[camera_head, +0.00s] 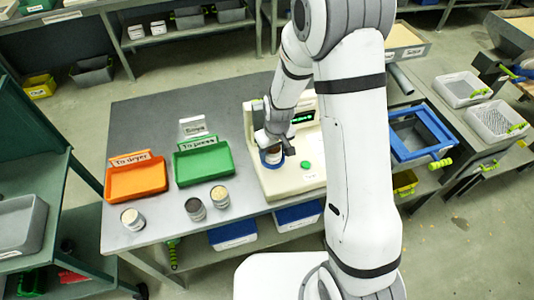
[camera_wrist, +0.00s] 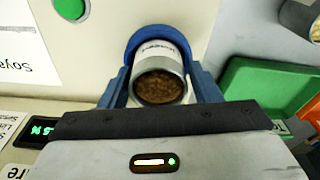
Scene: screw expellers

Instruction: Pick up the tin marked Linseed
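A tin (camera_wrist: 160,80) of brown seeds stands upright in a blue ring (camera_wrist: 133,45) on the cream meter. Its white label is small and upside down in the wrist view; it seems to read Linseed. In the head view the tin (camera_head: 272,157) is partly hidden under my gripper (camera_head: 275,143). In the wrist view my gripper's two blue fingers (camera_wrist: 160,75) are on either side of the tin, very close to its wall. Whether they press on it cannot be told. The cream meter (camera_head: 300,178) has a green display and a green button.
Several other tins, such as one at the left (camera_head: 133,219) and one on the right (camera_head: 220,196), stand by the front edge of the table (camera_head: 150,245). Behind them are an orange tray (camera_head: 136,182) and a green tray (camera_head: 203,164). A blue-framed sieve (camera_head: 415,133) is right of my arm.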

